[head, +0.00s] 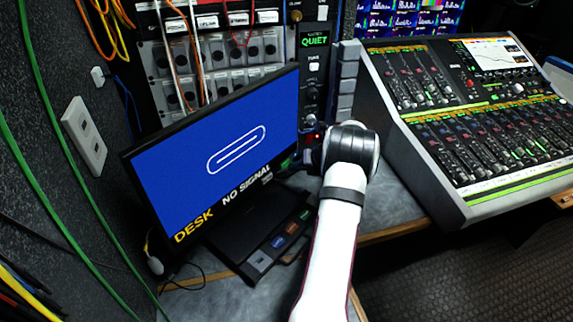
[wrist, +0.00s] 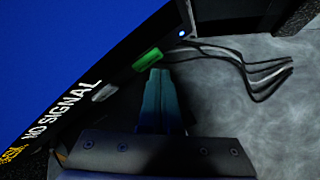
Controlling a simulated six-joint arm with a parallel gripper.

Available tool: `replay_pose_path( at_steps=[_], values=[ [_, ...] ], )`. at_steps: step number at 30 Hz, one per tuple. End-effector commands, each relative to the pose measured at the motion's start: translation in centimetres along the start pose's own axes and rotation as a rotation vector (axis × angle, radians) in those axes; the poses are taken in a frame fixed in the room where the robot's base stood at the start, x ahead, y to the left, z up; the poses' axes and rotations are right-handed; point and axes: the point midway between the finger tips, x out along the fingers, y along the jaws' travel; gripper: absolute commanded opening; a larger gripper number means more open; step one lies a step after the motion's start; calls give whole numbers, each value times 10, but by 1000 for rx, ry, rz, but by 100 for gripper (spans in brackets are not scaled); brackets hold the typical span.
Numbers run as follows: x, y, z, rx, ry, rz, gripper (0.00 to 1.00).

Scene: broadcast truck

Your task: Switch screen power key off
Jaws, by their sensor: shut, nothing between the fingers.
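The screen (head: 225,150) is lit blue with "DESK" and "NO SIGNAL" on it; it fills the left of the wrist view (wrist: 60,50). On its lower bezel a green key (wrist: 147,58) sits near the right corner, with a grey key (wrist: 104,92) to its left. A small white light (wrist: 182,34) glows at the corner. Neither key carries a legible label here. My gripper (wrist: 158,72) is shut and empty, its fingertips just beside the green key. I cannot tell whether they touch it. In the head view my wrist hides most of the gripper.
A dark panel with coloured keys (head: 278,243) lies below the screen. Loose cables (wrist: 250,68) lie on the grey desk (wrist: 225,120).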

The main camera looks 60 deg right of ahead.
Motion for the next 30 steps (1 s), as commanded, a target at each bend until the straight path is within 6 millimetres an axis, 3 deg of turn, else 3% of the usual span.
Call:
replay_pose_path(
  at_steps=[30],
  values=[
    [7,5,5,-2,0,0,0]
  ],
)
